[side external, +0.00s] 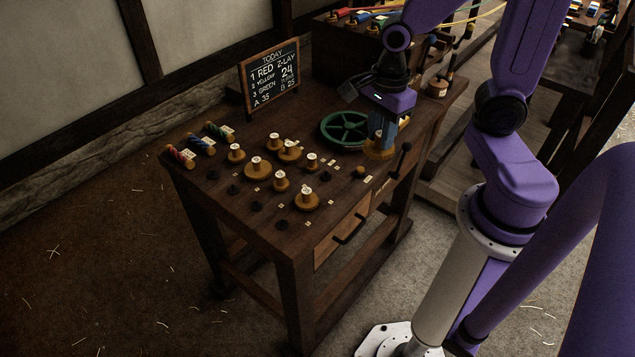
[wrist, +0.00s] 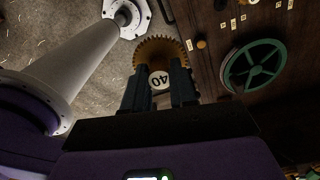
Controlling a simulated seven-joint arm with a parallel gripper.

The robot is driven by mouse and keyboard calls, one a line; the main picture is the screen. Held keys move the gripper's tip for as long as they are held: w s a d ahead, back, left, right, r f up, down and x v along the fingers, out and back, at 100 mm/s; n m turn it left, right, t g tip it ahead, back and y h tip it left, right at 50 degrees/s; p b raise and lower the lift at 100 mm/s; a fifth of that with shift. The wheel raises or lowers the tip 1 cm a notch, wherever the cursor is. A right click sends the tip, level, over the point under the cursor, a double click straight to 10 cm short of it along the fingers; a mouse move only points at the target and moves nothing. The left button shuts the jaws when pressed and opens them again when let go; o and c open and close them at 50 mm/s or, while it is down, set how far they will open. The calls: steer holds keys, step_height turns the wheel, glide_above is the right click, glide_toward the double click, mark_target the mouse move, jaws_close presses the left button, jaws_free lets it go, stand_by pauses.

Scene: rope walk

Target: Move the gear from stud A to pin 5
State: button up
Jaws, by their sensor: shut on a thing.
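My gripper (side external: 382,130) is shut on a brass toothed gear (side external: 379,152) at the right side of the dark wooden bench (side external: 230,215). In the wrist view my gripper (wrist: 160,88) has one finger on each side of the gear's hub, and the gear (wrist: 157,48) carries a round white label reading 40. The gear lies about level, near the bench's front right edge; whether it touches a stud below is hidden. Several bare dark pins (side external: 257,206) stand on the bench, left of the gear. Their small labels are unreadable, so I cannot tell stud A or pin 5.
A green spoked wheel (side external: 345,130) is beside the gear. Several other labelled brass gears (side external: 258,169) stand mid-bench. A chalkboard (side external: 272,75) stands at the back, coloured spools (side external: 180,156) at the left. A dark lever (side external: 402,160) rises near the right edge.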

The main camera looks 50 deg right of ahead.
steer(key=w+a+f+n, duration=0.2)
steer(key=w+a+f, duration=0.35)
steer(key=a, duration=0.35)
steer(key=w+a+f+n, duration=0.1)
steer(key=w+a+f, duration=0.3)
steer(key=w+a, duration=0.4)
steer(key=shift+s+a+f, duration=0.15)
steer(key=shift+s+f, duration=0.1)
steer(key=shift+f, duration=0.75)
steer(key=shift+s+a+f, duration=0.1)
steer(key=shift+s+f, duration=0.15)
steer(key=shift+f, duration=0.75)
steer(key=shift+s+a+f, duration=0.15)
steer(key=shift+s+f, duration=0.1)
steer(key=shift+f, duration=0.75)
steer(key=shift+f, duration=0.6)
steer(key=o, duration=1)
steer(key=shift+o, duration=0.2)
step_height(320, 180, up, 8)
